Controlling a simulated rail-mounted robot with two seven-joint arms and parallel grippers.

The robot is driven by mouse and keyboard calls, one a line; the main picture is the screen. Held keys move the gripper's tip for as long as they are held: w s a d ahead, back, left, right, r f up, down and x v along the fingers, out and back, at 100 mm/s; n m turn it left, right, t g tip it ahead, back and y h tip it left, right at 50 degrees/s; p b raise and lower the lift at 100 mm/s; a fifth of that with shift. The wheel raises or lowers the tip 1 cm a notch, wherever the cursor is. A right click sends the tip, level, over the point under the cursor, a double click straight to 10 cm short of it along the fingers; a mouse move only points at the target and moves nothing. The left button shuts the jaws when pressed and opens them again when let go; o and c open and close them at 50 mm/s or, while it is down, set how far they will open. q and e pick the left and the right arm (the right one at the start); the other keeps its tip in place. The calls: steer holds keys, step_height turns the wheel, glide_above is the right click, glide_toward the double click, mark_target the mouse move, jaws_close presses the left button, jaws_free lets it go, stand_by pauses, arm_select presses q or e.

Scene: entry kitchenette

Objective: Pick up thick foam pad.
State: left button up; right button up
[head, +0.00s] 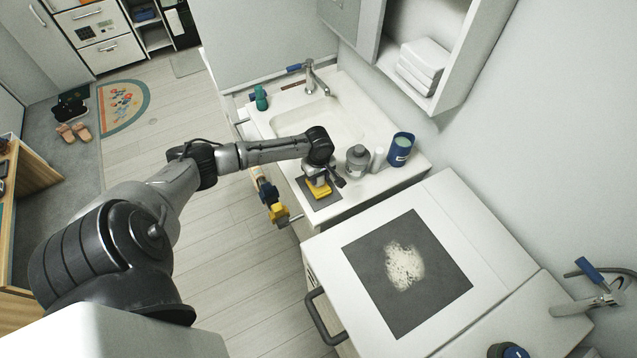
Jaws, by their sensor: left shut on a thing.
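The thick foam pad (319,191) looks to be the small yellow block on the sink counter. It is at a dark grey mat (329,203) near the counter's front edge. My left gripper (318,179) points down from above and is shut on the pad. The gripper and wrist hide the pad's upper part. I cannot tell whether the pad still touches the mat. My right gripper does not show.
A grey bottle (357,161), a white cylinder (377,159) and a blue container (400,149) stand just right of the gripper. The sink (318,122) and faucet (314,78) lie behind. Yellow-and-blue items (272,203) hang at the counter front.

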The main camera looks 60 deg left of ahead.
arm_select(q)
steer(key=shift+r, duration=0.1)
steer(key=shift+r, duration=0.55)
step_height(320, 180, up, 3)
steer(key=w+d+r+b, duration=0.1)
steer(key=w+d+r, duration=0.1)
steer(key=d+r, duration=0.4)
steer(key=d, duration=0.5)
steer(key=shift+w+d+r, duration=0.2)
steer(key=shift+w+r, duration=0.15)
steer(key=shift+w, duration=0.05)
